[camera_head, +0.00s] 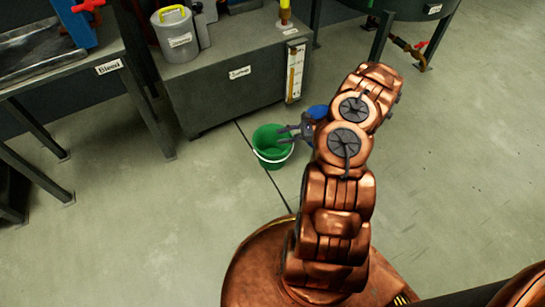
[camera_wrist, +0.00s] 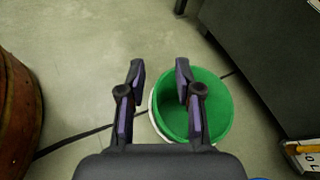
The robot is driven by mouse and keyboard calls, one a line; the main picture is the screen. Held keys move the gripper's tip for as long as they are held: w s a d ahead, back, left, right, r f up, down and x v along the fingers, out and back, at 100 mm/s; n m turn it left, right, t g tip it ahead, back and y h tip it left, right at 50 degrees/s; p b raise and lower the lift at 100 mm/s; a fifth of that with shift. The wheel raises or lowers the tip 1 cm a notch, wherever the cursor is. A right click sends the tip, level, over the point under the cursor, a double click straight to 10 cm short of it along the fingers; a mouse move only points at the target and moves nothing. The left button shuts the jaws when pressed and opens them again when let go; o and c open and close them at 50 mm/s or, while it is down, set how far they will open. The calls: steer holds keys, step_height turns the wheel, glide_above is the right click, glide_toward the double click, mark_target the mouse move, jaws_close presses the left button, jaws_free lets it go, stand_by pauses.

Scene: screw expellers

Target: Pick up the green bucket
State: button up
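The green bucket (camera_head: 270,152) stands upright on the floor in front of the grey sump box in the head view. It has a pale handle or rim band at its front. My gripper (camera_head: 280,134) is over the bucket's right side, with its fingers apart. In the wrist view my gripper (camera_wrist: 158,75) is open and empty. The right finger overlaps the inside of the bucket (camera_wrist: 214,120), and the left finger is outside it over the floor. The bucket's near-left rim shows between the fingers. I cannot tell how high the fingertips are against the rim.
The sump box (camera_head: 235,88) stands close behind the bucket, with a yellow-lidded grey can (camera_head: 176,38) on top. A table labelled "bleed" (camera_head: 108,67) is at the left. A dark floor line runs past the bucket. The floor at the right (camera_head: 455,170) is clear.

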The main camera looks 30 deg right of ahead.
steer(key=s+d+f+m+t+h+b, duration=0.1)
steer(key=s+d+f+m+b, duration=0.2)
steer(key=f, duration=0.6)
steer(key=b+x, duration=0.1)
steer(key=x, duration=0.2)
steer(key=f+b+x, duration=0.1)
steer(key=b+x, duration=0.1)
steer(key=x, duration=0.1)
steer(key=d+b+x, duration=0.1)
steer(key=x, duration=0.2)
steer(key=shift+w+a+f, duration=0.15)
steer(key=shift+w+f, duration=0.2)
steer(key=shift+w, duration=0.1)
steer(key=shift+w+a+f+b, duration=0.1)
steer(key=shift+w+a+b, duration=0.3)
steer(key=shift+w, duration=0.05)
jaws_close()
